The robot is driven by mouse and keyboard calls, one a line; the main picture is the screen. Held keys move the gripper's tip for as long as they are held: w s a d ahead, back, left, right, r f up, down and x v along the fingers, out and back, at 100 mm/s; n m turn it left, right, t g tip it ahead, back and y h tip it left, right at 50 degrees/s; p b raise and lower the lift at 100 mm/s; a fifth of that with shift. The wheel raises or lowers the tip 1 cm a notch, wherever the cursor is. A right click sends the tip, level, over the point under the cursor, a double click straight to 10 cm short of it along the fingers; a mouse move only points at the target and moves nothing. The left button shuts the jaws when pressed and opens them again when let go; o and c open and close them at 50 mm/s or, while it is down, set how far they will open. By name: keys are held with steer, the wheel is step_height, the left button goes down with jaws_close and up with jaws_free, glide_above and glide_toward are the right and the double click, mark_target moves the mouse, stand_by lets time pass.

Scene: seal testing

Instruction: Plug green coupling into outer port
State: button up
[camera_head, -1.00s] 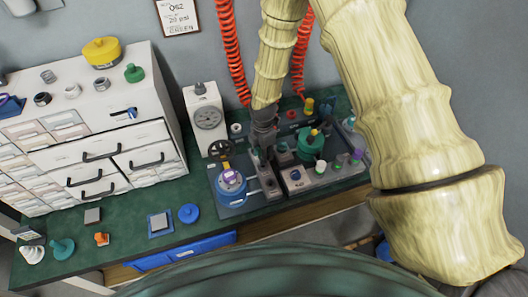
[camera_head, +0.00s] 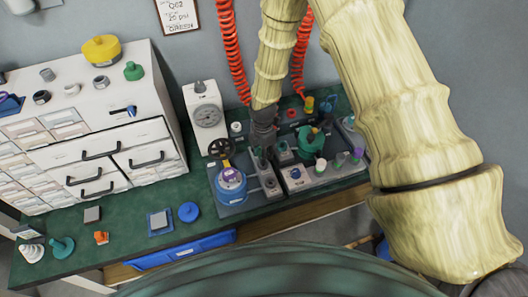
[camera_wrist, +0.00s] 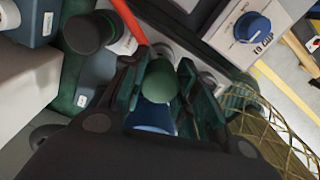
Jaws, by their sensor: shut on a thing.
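My gripper (camera_wrist: 160,88) is shut on the green coupling (camera_wrist: 161,80), which shows as a rounded green piece between the dark fingers in the wrist view. A blue part (camera_wrist: 150,115) lies just below it, partly covered by my wrist. In the head view my gripper (camera_head: 262,152) hangs over the bench fixture, between the blue pot (camera_head: 231,182) and the green pot (camera_head: 311,143). A grey block with round ports (camera_head: 269,186) stands just in front of it. Which opening is the outer port, and whether the coupling touches one, I cannot tell.
The blue pot with a dark handwheel (camera_head: 221,148) stands close at left. A white gauge box (camera_head: 206,116) is behind it. Several small coloured caps and fittings crowd the right side. The green bench top (camera_head: 130,210) has free room at left.

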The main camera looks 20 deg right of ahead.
steer(key=shift+f+b, duration=0.35)
steer(key=shift+f, duration=0.65)
steer(key=o, duration=1.2)
steer(key=shift+c, duration=0.2)
step_height(320, 180, up, 12)
steer(key=shift+d, duration=0.1)
stand_by(0.4)
